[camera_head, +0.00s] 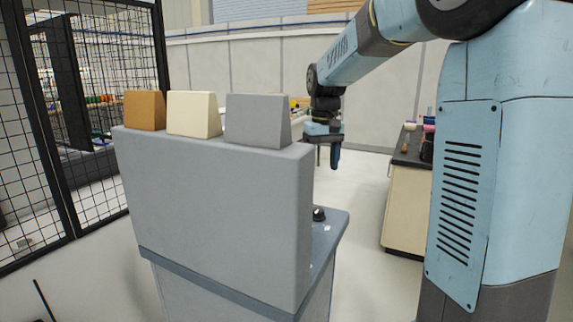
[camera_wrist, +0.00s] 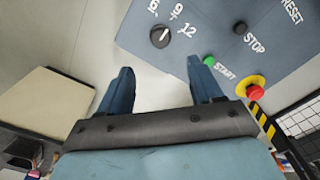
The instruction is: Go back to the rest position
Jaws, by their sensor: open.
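My gripper (camera_wrist: 157,90) is open and empty in the wrist view, its two blue fingers apart. It is above and beside a blue-grey control panel (camera_wrist: 215,45). The panel carries a black dial (camera_wrist: 160,37) marked with numbers, a black STOP button (camera_wrist: 240,28), a green START button (camera_wrist: 209,61) and a red emergency button (camera_wrist: 254,92). In the head view my gripper (camera_head: 335,160) hangs at the end of my arm, right of the grey machine (camera_head: 215,200), apart from it. The dial (camera_head: 319,214) shows on the machine's low shelf.
Brown (camera_head: 145,111), cream (camera_head: 194,114) and grey (camera_head: 259,121) blocks stand on top of the machine. A cream cabinet (camera_head: 403,205) with a dark top stands to the right. A black mesh fence (camera_head: 100,70) is at the left. Open floor lies between machine and cabinet.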

